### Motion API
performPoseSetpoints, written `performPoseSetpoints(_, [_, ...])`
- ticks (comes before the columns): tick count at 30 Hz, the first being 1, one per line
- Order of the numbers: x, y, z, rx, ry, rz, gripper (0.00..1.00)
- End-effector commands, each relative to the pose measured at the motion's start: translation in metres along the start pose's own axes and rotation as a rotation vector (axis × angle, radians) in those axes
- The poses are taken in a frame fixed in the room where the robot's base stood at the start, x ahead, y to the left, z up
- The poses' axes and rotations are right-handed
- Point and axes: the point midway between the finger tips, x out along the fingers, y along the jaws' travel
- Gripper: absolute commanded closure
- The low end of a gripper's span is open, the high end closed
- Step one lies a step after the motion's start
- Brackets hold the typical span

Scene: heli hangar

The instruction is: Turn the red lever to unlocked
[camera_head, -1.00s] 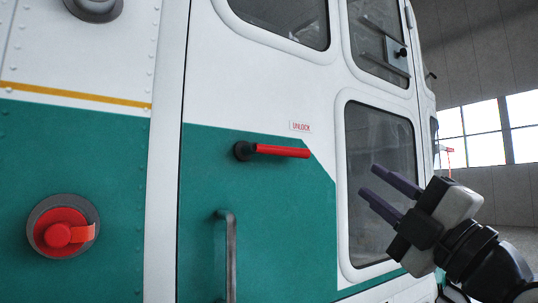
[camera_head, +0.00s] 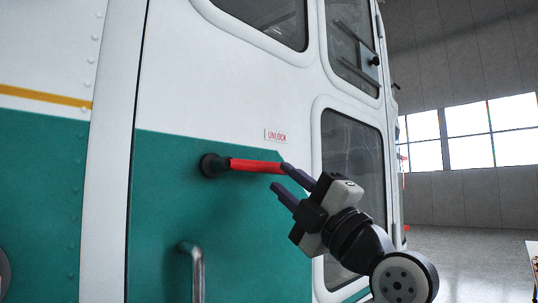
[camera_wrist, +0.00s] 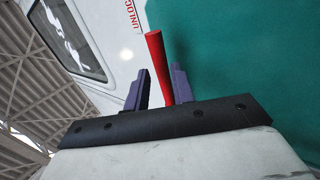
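The red lever (camera_head: 255,166) points right, nearly level, from a dark round pivot (camera_head: 212,165) on the helicopter's door. A small "UNLOCK" label (camera_head: 277,135) sits above its free end. My gripper (camera_head: 282,181) is at the lever's right end, with its purple fingers apart. In the wrist view the red lever (camera_wrist: 158,65) runs down between the two fingers of my gripper (camera_wrist: 158,85), with a visible gap to the left finger. The lever's tip lies close to the right finger; I cannot tell whether they touch.
A grey vertical door handle (camera_head: 195,270) stands below the lever. The door window (camera_head: 352,150) is just right of the lever, behind my gripper. The hangar floor (camera_head: 470,260) is open at the right.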

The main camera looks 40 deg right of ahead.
Motion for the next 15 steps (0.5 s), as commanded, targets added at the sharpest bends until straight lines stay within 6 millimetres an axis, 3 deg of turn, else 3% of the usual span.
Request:
performPoseSetpoints(1, [0.014,0.004,0.0,0.003,0.003,-0.001,0.75])
performPoseSetpoints(6, [0.039,0.002,0.0,0.002,0.001,-0.001,0.75])
performPoseSetpoints(15, [0.053,0.0,0.0,0.0,0.0,0.0,0.75])
